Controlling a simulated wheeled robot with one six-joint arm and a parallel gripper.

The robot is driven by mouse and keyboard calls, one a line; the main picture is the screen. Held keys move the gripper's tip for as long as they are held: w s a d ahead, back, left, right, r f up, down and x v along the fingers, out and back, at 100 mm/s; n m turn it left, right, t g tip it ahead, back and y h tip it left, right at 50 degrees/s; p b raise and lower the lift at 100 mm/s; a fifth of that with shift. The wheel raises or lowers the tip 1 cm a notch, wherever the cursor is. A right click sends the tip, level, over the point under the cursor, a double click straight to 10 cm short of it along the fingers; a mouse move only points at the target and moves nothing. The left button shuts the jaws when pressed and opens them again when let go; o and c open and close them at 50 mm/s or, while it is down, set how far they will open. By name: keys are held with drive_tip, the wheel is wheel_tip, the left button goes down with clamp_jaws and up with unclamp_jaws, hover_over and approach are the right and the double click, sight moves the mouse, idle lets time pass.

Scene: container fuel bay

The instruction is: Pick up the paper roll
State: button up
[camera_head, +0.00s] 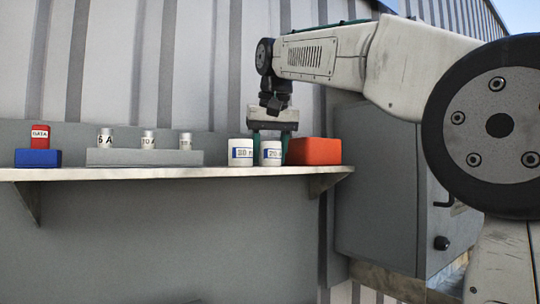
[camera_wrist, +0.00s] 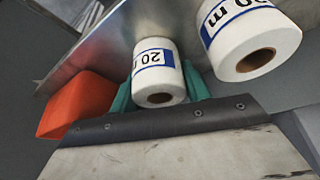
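Two white rolls with blue-and-white labels stand upright on the shelf: the left roll (camera_head: 240,153) and the right roll (camera_head: 270,153). In the wrist view, the roll labelled "20 m" (camera_wrist: 158,78) sits between the teal fingers of my gripper (camera_wrist: 160,92). The other roll (camera_wrist: 255,45) is to its right, outside the fingers. In the head view, my gripper (camera_head: 270,148) points down over the right roll, one finger on each side. No clear gap shows between fingers and roll, but I cannot tell whether they grip it. The roll appears to rest on the shelf.
An orange-red box (camera_head: 314,151) stands close to the right of the fingers; it also shows in the wrist view (camera_wrist: 75,105). Left on the shelf (camera_head: 130,174) are a grey block (camera_head: 140,158) with small labelled cylinders and a blue block (camera_head: 38,158) under a red "DATA" piece (camera_head: 40,135).

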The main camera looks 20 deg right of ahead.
drive_tip(key=c, duration=0.5)
drive_tip(key=shift+o, duration=0.2)
drive_tip(key=shift+r, duration=0.85)
drive_tip(key=shift+v, duration=1.05)
drive_tip(key=s+r, duration=0.1)
drive_tip(key=s, duration=1.4)
wheel_tip(320, 180, up, 7)
drive_tip(key=shift+a, duration=0.3)
drive_tip(key=shift+s, duration=0.1)
